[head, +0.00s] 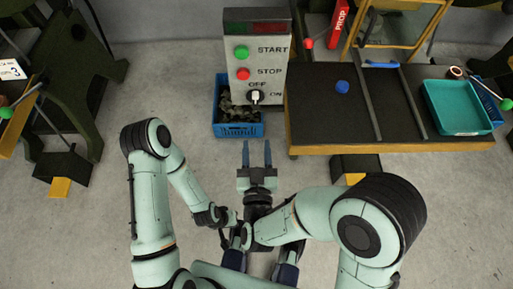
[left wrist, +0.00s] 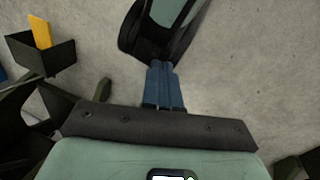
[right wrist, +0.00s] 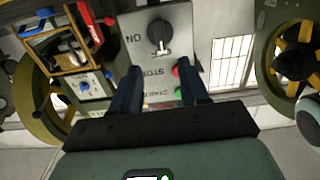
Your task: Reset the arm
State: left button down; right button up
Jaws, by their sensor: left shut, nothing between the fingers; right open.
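My right gripper (head: 257,150) is open and empty in the middle of the head view. Its two dark fingers point toward the control box (head: 263,90) and stop short of it. In the right wrist view my right gripper (right wrist: 161,78) has its fingers spread, with the box's knob and buttons beyond them. My left arm (head: 152,195) is bent, its forearm reaching down toward the middle of the head view.
A blue crate (head: 238,130) with dark pieces stands by the control box. A black-topped table (head: 325,112) at the right holds a blue knob (head: 342,87), rails and a teal tray (head: 462,107). Dark green machinery (head: 75,60) stands at the left. Grey floor (head: 190,85) is clear between.

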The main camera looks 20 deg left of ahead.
dwell(0.4)
jog(key=d+f+m+g+h+p, duration=0.25)
jog(key=d+f+g+p, duration=0.65)
jog(key=d+f, duration=0.45)
pick_arm(q)
jog(key=s+d+r+g+p, duration=0.1)
jog(key=s+r+p, duration=0.1)
jog(key=r, duration=0.6)
jog(key=s+r+g+p, duration=0.1)
jog(key=r+p, duration=0.4)
jog(key=r, duration=0.3)
jog(key=shift+s+d+h, duration=0.3)
jog(key=shift+s+d, duration=0.05)
jog(key=shift+d, duration=0.05)
pick_arm(e)
jog(key=s+d+f+m+g, duration=0.2)
jog(key=s+d+f+g, duration=0.1)
jog(key=s, duration=0.6)
jog(key=s+d+f+m+g+y, duration=0.1)
jog(key=s+d+f+m+g, duration=0.2)
jog(key=s+g, duration=0.3)
jog(key=s+d+f, duration=0.1)
jog(key=s, duration=0.1)
jog(key=shift+s+f, duration=0.3)
jog(key=shift+s, duration=0.05)
jog(key=shift+d, duration=0.1)
